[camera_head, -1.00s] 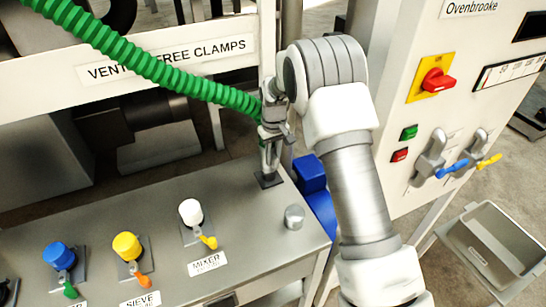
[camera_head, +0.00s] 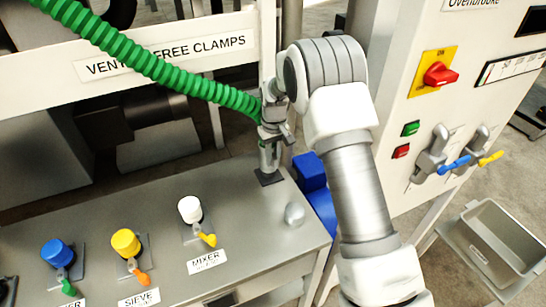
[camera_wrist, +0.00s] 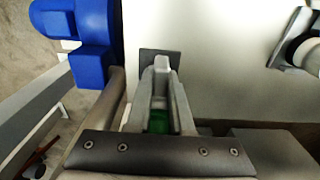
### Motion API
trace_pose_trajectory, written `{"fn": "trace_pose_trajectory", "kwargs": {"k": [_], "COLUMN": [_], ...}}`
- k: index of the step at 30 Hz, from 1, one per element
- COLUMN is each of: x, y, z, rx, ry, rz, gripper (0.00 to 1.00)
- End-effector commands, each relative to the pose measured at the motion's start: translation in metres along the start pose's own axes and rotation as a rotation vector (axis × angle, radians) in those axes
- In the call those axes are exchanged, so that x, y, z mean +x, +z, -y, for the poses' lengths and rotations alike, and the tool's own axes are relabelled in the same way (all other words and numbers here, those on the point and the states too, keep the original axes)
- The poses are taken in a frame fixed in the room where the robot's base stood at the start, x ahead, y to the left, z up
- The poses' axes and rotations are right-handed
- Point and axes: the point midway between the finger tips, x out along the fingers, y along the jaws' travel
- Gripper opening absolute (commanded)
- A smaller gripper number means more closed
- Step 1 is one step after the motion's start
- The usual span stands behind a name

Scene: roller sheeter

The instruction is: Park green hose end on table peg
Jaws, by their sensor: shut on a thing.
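The green hose (camera_head: 150,66) comes in from the upper left and runs down to my gripper (camera_head: 271,130). My gripper is shut on its end, above the back right corner of the steel table (camera_head: 110,215). Directly below stands a short grey upright piece, the table peg (camera_head: 270,158), on a dark square plate (camera_head: 270,177). In the wrist view a bit of green (camera_wrist: 158,121) shows between the fingers, with the dark plate (camera_wrist: 152,56) just beyond them. Whether the hose end touches or sits over the peg I cannot tell.
White (camera_head: 189,209), yellow (camera_head: 126,243) and blue (camera_head: 57,253) capped fittings stand on the table, with a small metal knob (camera_head: 294,214) near its right edge. A blue part (camera_head: 312,180) is close to the right. A control cabinet (camera_head: 410,90) stands further right.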

Motion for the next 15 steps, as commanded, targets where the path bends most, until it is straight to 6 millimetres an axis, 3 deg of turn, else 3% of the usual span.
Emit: {"fn": "trace_pose_trajectory", "kwargs": {"k": [15], "x": [0.011], "y": [0.000], "z": [0.000], "rx": [0.000], "ry": [0.000], "rz": [-0.003], "gripper": [0.00]}}
